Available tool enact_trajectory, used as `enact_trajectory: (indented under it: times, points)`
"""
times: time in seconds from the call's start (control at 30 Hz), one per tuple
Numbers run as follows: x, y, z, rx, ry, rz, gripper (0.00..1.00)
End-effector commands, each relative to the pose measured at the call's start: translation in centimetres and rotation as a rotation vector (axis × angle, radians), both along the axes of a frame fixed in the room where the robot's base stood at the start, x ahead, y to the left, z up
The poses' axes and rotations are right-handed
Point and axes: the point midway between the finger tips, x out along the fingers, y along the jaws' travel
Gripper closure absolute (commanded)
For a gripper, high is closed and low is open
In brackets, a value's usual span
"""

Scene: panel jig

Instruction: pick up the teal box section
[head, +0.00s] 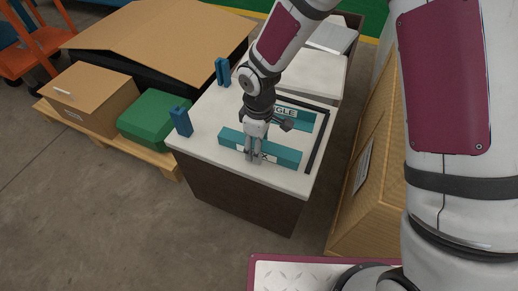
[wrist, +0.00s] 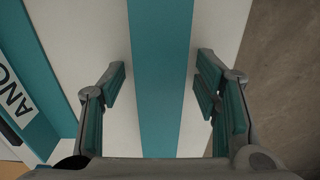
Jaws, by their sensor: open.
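The teal box section (head: 285,155) lies flat along the near side of the white bench top in the head view. Its label is partly hidden behind my gripper (head: 254,158), and only an "X" shows clearly. In the wrist view the teal bar (wrist: 162,50) runs straight up the picture between the two fingers of my gripper (wrist: 162,95). The fingers are open, one on each side, with pale bench top showing between each finger and the bar. How far the fingertips reach down beside it is hard to tell.
A teal piece labelled "ANGLE" (head: 288,112) lies behind, and shows at the left of the wrist view (wrist: 38,130). A dark fence (head: 318,142) edges the bench's right side. Blue posts (head: 182,121) (head: 222,71) stand at the left. A wooden crate (head: 365,185) is close on the right.

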Motion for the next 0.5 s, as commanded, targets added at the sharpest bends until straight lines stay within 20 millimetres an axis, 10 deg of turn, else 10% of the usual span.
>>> enact_trajectory:
  times: [0.1, 0.33, 0.5]
  points:
    - [0.01, 0.00, 0.10, 0.000, 0.000, 0.000, 0.46]
    - [0.01, -0.01, 0.11, 0.000, 0.000, 0.000, 0.98]
    - [0.03, -0.01, 0.12, 0.000, 0.000, -0.001, 1.00]
